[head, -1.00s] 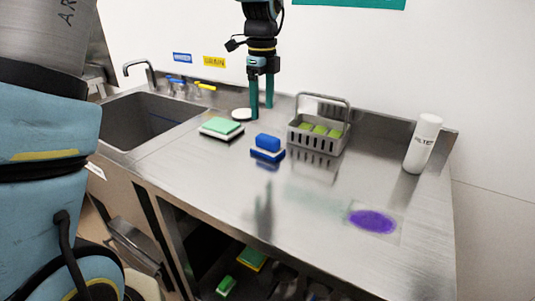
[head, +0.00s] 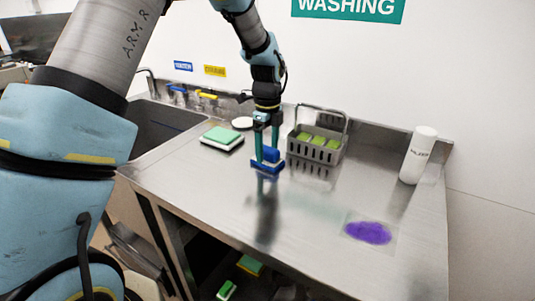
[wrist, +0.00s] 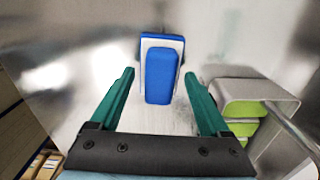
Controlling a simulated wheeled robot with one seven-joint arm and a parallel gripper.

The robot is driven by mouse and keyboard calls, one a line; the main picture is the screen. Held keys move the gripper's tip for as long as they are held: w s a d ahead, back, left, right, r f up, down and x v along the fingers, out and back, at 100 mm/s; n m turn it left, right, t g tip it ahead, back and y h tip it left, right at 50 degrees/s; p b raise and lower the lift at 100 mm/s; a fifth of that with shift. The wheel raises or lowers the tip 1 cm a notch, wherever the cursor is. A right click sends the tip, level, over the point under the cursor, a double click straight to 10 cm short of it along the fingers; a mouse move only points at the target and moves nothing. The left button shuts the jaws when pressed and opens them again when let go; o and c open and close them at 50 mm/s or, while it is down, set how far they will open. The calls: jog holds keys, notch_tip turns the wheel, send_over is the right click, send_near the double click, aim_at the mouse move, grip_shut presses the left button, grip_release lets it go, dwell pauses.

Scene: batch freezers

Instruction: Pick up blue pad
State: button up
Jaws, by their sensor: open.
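The blue pad (head: 272,154) sits on a blue and white base on the steel counter, left of the grey basket. In the wrist view the blue pad (wrist: 160,75) lies ahead of and between the two green fingers, with a gap on each side. My gripper (head: 267,160) is open and points down at the pad in the head view. It also shows in the wrist view (wrist: 160,88), with nothing held between the fingers. The fingers partly cover the pad's left side in the head view.
A grey caddy (head: 327,155) with green pads stands close on the right. A green pad on a white base (head: 222,137) lies to the left. A white bottle (head: 417,155) and a purple patch (head: 368,233) are farther right. The sink (head: 160,128) is at left.

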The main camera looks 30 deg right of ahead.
jog(key=shift+f, duration=0.2)
grip_shut()
dwell(0.6)
